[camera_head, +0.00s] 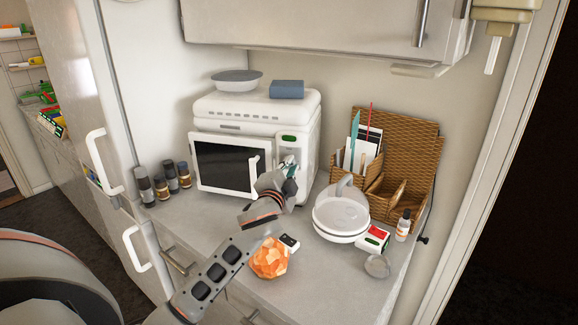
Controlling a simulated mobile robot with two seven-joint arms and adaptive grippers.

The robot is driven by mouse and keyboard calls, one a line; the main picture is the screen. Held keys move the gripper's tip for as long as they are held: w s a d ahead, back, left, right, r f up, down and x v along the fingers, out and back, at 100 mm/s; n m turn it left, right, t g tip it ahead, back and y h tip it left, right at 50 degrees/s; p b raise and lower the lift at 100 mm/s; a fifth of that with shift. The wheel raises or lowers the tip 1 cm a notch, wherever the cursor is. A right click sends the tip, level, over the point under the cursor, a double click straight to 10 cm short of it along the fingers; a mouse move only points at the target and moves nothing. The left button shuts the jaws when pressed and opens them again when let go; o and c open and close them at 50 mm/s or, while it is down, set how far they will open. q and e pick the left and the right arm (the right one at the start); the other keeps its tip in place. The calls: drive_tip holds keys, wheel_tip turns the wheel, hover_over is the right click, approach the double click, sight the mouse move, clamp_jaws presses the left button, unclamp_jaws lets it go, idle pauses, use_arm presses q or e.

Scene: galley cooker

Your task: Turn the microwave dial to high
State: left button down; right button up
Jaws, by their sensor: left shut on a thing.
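A white microwave (262,118) stands against the back wall of the counter, with a dark window (224,166) in its shut door. Its control panel (290,143) with a small green display is at the right of its front. My left gripper (289,172) is at the lower part of this panel, its arm coming up from the lower left. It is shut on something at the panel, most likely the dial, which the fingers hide. The dial's setting cannot be read. My right gripper is not in view.
A bowl (237,80) and a blue box (287,89) sit on the microwave. Several spice jars (165,180) stand left of it. A white round appliance (342,212), a wicker organizer (408,160) and an orange faceted object (269,260) are on the counter (335,280).

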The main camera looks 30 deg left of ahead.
use_arm(q)
drive_tip(key=m, duration=0.4)
drive_tip(key=shift+d+f+m, duration=0.1)
drive_tip(key=shift+f+m, duration=0.2)
drive_tip(key=shift+f, duration=0.05)
drive_tip(key=shift+m, duration=0.3)
drive_tip(key=c, duration=2)
unclamp_jaws()
drive_tip(key=v, duration=1.2)
